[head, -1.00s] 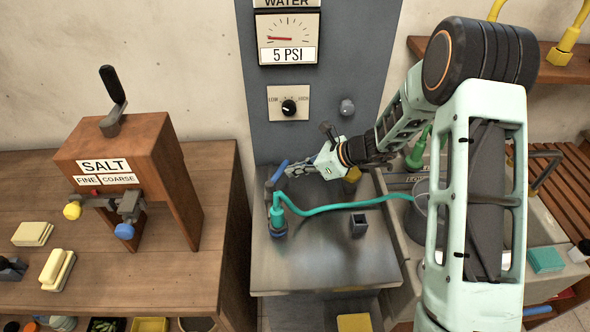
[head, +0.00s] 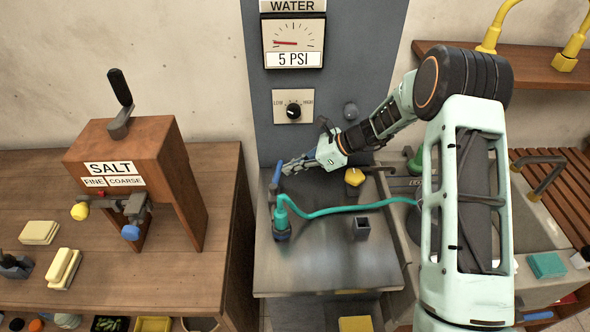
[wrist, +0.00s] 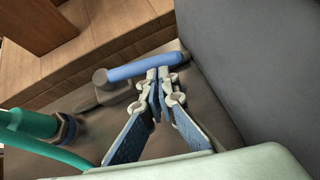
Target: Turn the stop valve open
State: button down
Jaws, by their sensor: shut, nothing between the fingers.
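The stop valve's blue lever handle (head: 277,172) is at the back left of the grey metal bench, beside the teal hose fitting. In the head view it points almost straight back towards the panel. It also shows in the wrist view (wrist: 145,67), lying across the picture above a grey hub. My gripper (head: 287,168) is just right of the handle. In the wrist view its fingertips (wrist: 160,74) are together at the near side of the handle, touching or very close. Nothing is between them.
A teal hose (head: 345,209) runs right from the fitting. A yellow knob (head: 354,177) and a small dark square holder (head: 361,229) are on the bench. The gauge (head: 294,45) above reads 5 PSI. A salt mill (head: 130,160) stands on the left table.

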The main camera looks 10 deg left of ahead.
jog(key=shift+w+a+b, duration=0.2)
jog(key=shift+a+b, duration=0.1)
jog(key=shift+a, duration=0.4)
